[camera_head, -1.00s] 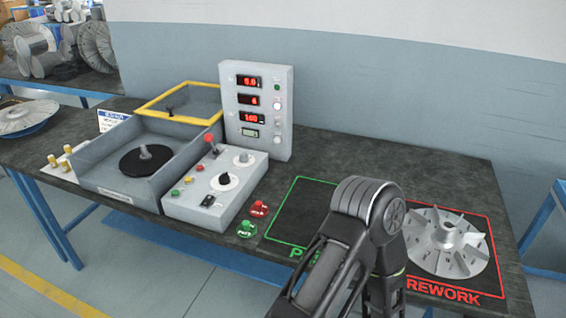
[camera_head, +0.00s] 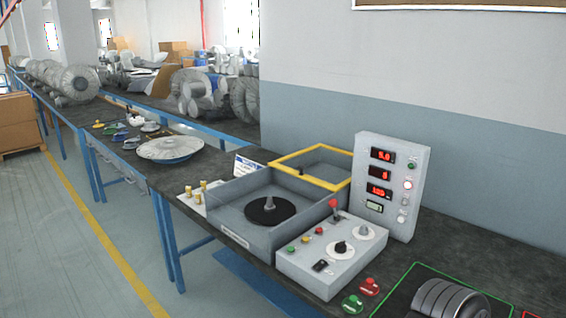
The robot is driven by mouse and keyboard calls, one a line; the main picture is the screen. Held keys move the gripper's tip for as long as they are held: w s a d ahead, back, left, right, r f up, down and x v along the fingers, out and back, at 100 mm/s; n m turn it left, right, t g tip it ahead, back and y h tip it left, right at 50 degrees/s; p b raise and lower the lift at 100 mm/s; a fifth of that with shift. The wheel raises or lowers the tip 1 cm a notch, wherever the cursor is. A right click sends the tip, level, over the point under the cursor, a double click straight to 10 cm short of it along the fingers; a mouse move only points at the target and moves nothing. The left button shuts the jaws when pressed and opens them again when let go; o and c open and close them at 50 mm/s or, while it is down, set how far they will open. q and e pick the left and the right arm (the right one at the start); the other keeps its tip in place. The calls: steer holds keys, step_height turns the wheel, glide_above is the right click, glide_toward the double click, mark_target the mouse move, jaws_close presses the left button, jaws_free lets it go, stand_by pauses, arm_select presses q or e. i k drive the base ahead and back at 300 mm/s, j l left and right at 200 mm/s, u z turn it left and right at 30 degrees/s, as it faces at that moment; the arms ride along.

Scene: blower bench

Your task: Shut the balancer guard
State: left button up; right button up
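The balancer is a grey open-topped box (camera_head: 232,218) on the dark bench, with a black round plate (camera_head: 270,211) and a grey spindle inside. The balancer guard (camera_head: 330,187) is a clear panel in a yellow frame with a small dark knob. It lies back behind the box, so the guard is open and the box is uncovered. Neither gripper shows in view.
A control box (camera_head: 330,262) with a red-topped lever and buttons stands right of the balancer. A display panel (camera_head: 391,188) rises behind it. Brass weights (camera_head: 203,190) and a finned disc (camera_head: 169,147) are to the left. Green and red tokens (camera_head: 352,304) lie in front.

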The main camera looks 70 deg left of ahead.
mark_target(276, 164)
steer(key=u, duration=2.25)
steer(key=i+l, duration=0.1)
steer(key=l, duration=0.2)
steer(key=i+l+u, duration=0.1)
steer(key=l, duration=0.2)
steer(key=i+l, duration=0.1)
steer(key=l, duration=0.2)
steer(key=i+j, duration=0.1)
steer(key=j, duration=0.35)
steer(key=i+j, duration=0.1)
steer(key=j, duration=0.8)
steer(key=i+j, duration=0.15)
steer(key=j, duration=0.3)
steer(key=i+j, duration=0.1)
steer(key=j, duration=0.35)
steer(key=i+j, duration=0.1)
steer(key=j, duration=0.4)
steer(key=i+j, duration=0.1)
steer(key=j, duration=0.35)
steer(key=z, duration=2.1)
